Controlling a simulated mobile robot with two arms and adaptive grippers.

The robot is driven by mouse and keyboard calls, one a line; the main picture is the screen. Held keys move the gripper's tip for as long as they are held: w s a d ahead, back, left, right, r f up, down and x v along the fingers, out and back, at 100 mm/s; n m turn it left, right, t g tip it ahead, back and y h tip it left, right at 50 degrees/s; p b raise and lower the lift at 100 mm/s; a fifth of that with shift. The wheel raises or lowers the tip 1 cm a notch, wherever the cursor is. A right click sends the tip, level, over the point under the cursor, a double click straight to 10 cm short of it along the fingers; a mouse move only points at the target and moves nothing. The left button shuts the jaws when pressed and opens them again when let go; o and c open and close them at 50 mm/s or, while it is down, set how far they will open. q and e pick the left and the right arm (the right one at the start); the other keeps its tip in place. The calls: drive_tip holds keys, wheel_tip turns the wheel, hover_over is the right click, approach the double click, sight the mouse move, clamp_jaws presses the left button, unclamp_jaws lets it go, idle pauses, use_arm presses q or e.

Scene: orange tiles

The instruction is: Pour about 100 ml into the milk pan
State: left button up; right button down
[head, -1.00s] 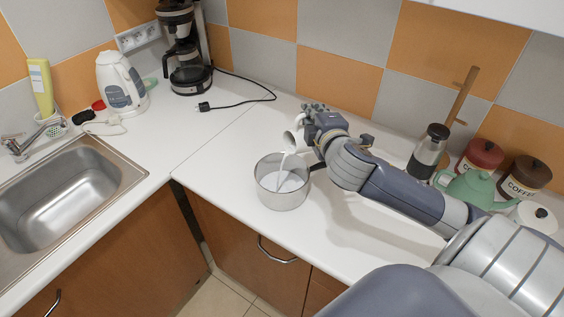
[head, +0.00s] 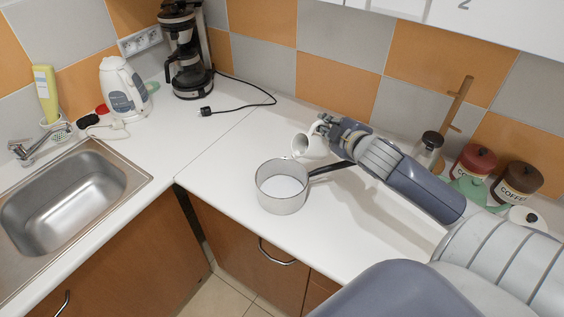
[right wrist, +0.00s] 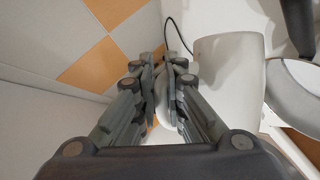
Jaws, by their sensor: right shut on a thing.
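The milk pan (head: 282,205) stands on the white counter, with white liquid in its bottom and its dark handle pointing right. My right gripper (head: 325,128) is shut on a small white jug (head: 309,148) and holds it above the counter, behind and right of the pan. The jug looks tilted a little towards the pan, and no stream shows below it. In the right wrist view, the fingers (right wrist: 162,85) close beside the white jug (right wrist: 230,85), and part of the pan (right wrist: 295,85) shows at the right edge. The jug's contents are hidden. My left gripper is out of view.
A coffee maker (head: 184,60), its cable (head: 250,95) and a kettle (head: 122,88) stand at the back left. The sink (head: 65,200) is at left. A lidded glass jar, red canister (head: 474,163) and coffee canister (head: 517,182) stand right, behind my arm. Counter left of the pan is clear.

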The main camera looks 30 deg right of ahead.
use_arm(q)
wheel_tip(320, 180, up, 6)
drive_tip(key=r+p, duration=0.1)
drive_tip(key=p, duration=0.5)
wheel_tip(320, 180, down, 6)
drive_tip(key=b, duration=0.5)
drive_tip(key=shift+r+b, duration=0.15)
drive_tip(key=shift+b, duration=0.15)
use_arm(e)
drive_tip(key=d+f+m+y, duration=0.6)
drive_tip(key=d+m, duration=0.1)
drive_tip(key=shift+d+f, duration=0.15)
drive_tip(key=shift+f, duration=0.25)
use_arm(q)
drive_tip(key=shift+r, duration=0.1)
